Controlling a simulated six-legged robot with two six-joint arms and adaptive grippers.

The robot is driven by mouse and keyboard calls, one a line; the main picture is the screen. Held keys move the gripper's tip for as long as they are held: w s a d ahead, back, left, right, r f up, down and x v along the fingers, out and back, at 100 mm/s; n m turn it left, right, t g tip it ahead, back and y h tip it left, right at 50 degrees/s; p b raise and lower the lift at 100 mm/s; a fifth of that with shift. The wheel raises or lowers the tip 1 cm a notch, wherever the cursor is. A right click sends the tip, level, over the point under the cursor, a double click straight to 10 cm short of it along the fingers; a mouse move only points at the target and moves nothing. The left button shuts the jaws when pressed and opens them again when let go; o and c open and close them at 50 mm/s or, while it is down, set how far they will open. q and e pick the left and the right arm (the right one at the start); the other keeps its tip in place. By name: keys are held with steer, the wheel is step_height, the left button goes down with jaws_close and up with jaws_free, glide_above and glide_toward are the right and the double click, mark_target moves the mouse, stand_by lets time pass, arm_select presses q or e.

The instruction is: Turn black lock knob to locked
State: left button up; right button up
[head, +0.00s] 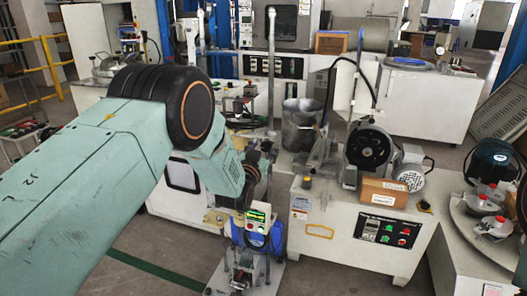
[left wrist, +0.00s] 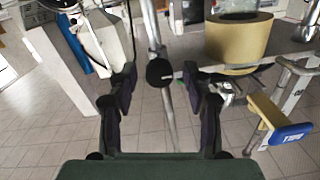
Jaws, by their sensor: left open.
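The black lock knob (left wrist: 159,72) is a round dark knob with a small light mark on its right side. It sits in front of a metal post in the left wrist view. My left gripper (left wrist: 160,79) is open, with one finger on each side of the knob and a visible gap to both. In the head view my left gripper (head: 258,165) is at the end of the green arm, near the middle. There I cannot make out the knob. My right gripper is not in view.
A tan cylindrical container (left wrist: 238,40) is right of the knob. A blue-topped yellow part (left wrist: 288,134) is lower right. In the head view a white machine cabinet (head: 340,245) with a cardboard box (head: 384,192) stands right of my left gripper. A small green-lit panel (head: 257,217) is below it.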

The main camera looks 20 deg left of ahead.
arm_select(q)
steer(key=shift+d, duration=0.1)
jaws_close()
stand_by(0.4)
steer(key=shift+m, duration=0.4)
steer(key=m, duration=0.4)
steer(key=shift+p, duration=0.4)
steer(key=m, duration=0.4)
steer(key=shift+f+m, duration=0.1)
steer(key=shift+m, duration=0.2)
steer(key=m, duration=0.4)
steer(key=shift+m+p, duration=0.3)
steer(key=shift+p, duration=0.1)
steer(key=shift+m+h, duration=0.3)
steer(key=shift+m, duration=1.8)
